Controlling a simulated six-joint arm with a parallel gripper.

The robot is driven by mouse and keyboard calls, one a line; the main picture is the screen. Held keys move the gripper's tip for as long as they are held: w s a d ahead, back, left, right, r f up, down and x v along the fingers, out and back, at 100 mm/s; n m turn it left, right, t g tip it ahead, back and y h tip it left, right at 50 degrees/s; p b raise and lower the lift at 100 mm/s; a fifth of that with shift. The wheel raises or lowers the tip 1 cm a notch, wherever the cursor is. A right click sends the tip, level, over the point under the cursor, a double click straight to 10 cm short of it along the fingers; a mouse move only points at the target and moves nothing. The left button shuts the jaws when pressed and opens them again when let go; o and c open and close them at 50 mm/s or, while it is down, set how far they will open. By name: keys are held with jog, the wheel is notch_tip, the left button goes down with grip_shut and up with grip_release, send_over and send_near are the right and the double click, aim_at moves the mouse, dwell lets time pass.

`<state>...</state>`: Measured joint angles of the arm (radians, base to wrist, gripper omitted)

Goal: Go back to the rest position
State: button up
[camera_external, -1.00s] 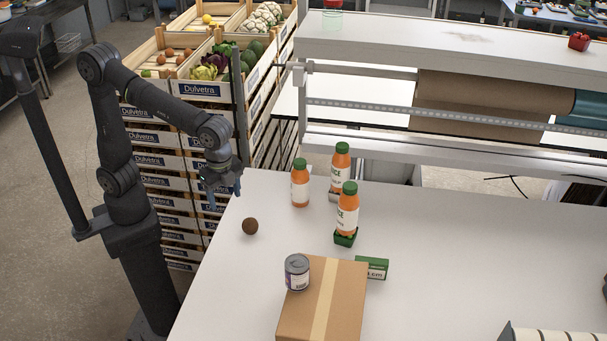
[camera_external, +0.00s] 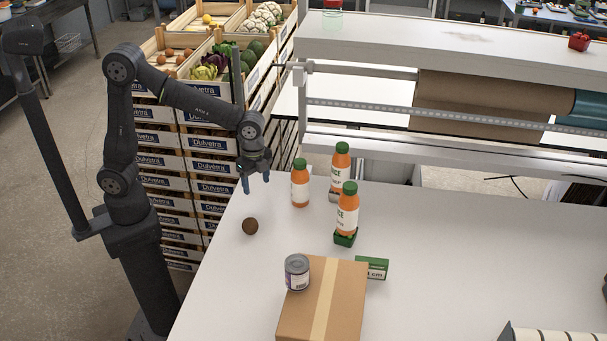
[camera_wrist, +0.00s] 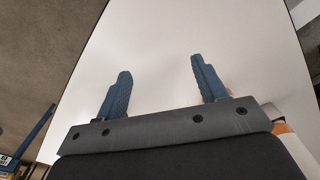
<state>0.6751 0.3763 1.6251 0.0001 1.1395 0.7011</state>
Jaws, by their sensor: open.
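My gripper (camera_external: 256,184) is open and empty, hanging above the far left part of the white table (camera_external: 450,260). In the wrist view its two blue fingers (camera_wrist: 160,88) are apart, with only bare table between them. A small brown ball (camera_external: 250,226) lies on the table, nearer the camera than my gripper and apart from it. An orange juice bottle (camera_external: 300,188) with a green cap stands to the right of my gripper.
Two more juice bottles stand further right, one (camera_external: 347,212) on a green box. A can (camera_external: 297,272) stands on a cardboard box (camera_external: 345,310), with a green packet (camera_external: 376,268) beside it. Stacked produce crates (camera_external: 205,88) stand behind my arm. The table's right side is largely clear.

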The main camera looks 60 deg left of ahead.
jog(key=shift+w+a+f, duration=0.1)
jog(key=shift+w+f, duration=0.1)
jog(key=shift+f, duration=1.05)
jog(key=shift+o, duration=0.4)
